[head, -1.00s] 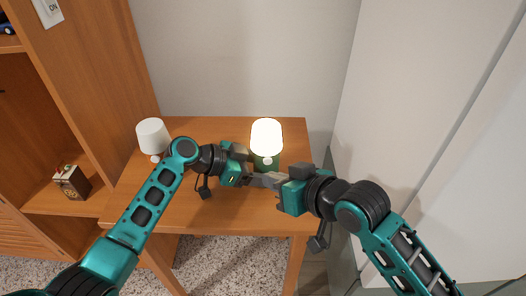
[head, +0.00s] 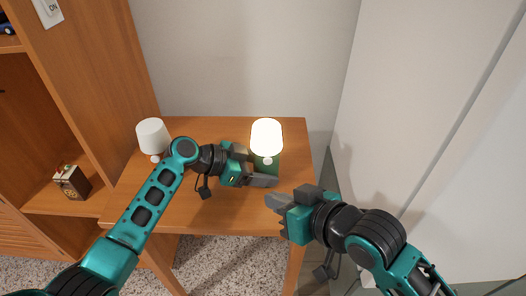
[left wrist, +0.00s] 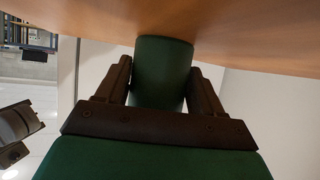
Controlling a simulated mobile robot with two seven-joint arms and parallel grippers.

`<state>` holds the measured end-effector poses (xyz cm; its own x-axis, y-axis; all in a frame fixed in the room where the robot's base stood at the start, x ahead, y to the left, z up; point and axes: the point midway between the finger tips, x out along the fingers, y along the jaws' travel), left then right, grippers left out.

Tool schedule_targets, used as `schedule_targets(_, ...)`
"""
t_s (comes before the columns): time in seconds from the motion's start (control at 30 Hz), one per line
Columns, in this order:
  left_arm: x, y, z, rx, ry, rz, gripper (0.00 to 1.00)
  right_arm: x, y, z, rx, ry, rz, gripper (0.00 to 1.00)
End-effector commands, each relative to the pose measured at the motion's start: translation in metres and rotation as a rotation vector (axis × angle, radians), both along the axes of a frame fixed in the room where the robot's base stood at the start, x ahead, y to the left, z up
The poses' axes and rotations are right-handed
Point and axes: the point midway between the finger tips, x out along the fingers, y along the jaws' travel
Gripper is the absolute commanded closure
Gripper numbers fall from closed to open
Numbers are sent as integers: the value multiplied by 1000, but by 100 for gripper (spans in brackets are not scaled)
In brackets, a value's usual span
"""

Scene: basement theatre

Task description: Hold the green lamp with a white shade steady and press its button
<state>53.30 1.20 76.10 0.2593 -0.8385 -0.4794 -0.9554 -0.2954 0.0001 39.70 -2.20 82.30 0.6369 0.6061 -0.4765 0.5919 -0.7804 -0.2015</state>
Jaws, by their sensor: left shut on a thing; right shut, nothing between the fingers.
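The green lamp stands upright on the wooden table, its white shade (head: 266,134) glowing. A small pale round button (head: 267,161) shows below the shade, on the front of the green body. My left gripper (head: 257,167) is shut on the lamp's green body from the left. In the left wrist view the green body (left wrist: 162,72) sits between the two dark fingers. My right gripper (head: 273,202) is shut and empty, in front of the lamp and apart from it. The lower part of the lamp is partly hidden by my left gripper in the head view.
A second lamp with an unlit white shade (head: 153,136) stands at the table's left side, near my left arm. The wooden table (head: 215,215) has bare room in front. A wooden shelf unit (head: 100,60) is at the left, white panels (head: 425,110) at the right.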

Motion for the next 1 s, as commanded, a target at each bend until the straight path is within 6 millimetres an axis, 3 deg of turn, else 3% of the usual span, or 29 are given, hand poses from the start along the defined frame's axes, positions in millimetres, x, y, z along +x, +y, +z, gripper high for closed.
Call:
schedule_targets(0.17, 0, 0, 0, 0, 0, -1, 74, 0, 0, 0, 0, 0, 0, 100)
schedule_targets(0.2, 0, 0, 0, 0, 0, -1, 31, 0, 0, 0, 0, 0, 0, 100)
schedule_targets(0.5, 0, 0, 0, 0, 0, 0, 3, 0, 0, 0, 1, -1, 0, 100)
schedule_targets(0.77, 0, 2, 1, 0, 0, 1, 3, 0, 0, 0, 1, -1, 0, 100)
schedule_targets(1.0, -9, 30, 16, 3, -2, 1, 3, 0, 0, 0, 0, 0, 0, 100)
